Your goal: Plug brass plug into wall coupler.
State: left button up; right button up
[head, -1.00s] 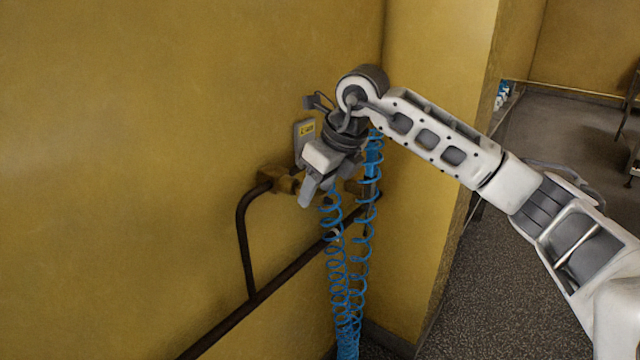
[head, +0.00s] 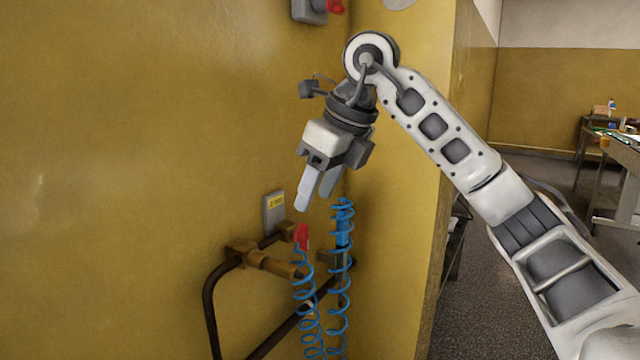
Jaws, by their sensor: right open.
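The brass wall coupler (head: 268,262) sticks out from the yellow wall at lower centre, joined to a dark pipe. A red fitting (head: 302,236) stands upright beside it, at the top of a blue coiled hose (head: 308,310). I cannot tell a separate brass plug from the coupler body, or whether the two are joined. My right gripper (head: 315,196) is open and empty, fingers pointing down, above and apart from the red fitting. My left gripper is not in view.
A second blue coiled hose (head: 340,300) hangs just right of the first. A grey plate with a yellow label (head: 273,212) is on the wall above the coupler. A dark pipe (head: 212,310) runs below. A wall corner stands close on the right; tables (head: 610,150) are far right.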

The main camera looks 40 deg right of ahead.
jog(key=shift+s+r, duration=0.1)
jog(key=shift+r, duration=0.15)
jog(key=shift+a+f, duration=0.15)
jog(key=shift+f, duration=0.05)
jog(key=c, duration=0.9)
jog(key=a+f+y, duration=0.1)
jog(key=a+f, duration=0.1)
jog(key=w+a+f+n+y, duration=0.1)
jog(key=a+f+y, duration=0.1)
jog(key=a+f, duration=0.1)
jog(key=w+a+f+t+y, duration=0.1)
jog(key=a+f+y, duration=0.1)
jog(key=f, duration=0.1)
jog(key=shift+w+a+b, duration=0.15)
jog(key=shift+a+b, duration=0.15)
jog(key=shift+a, duration=0.05)
grip_shut()
jog(key=m+t, duration=0.9)
jog(key=t, duration=0.2)
send_near(296, 274)
jog(key=w, duration=0.1)
jog(key=shift+n, duration=0.3)
jog(key=shift+p+x, duration=0.4)
jog(key=shift+x, duration=2.45)
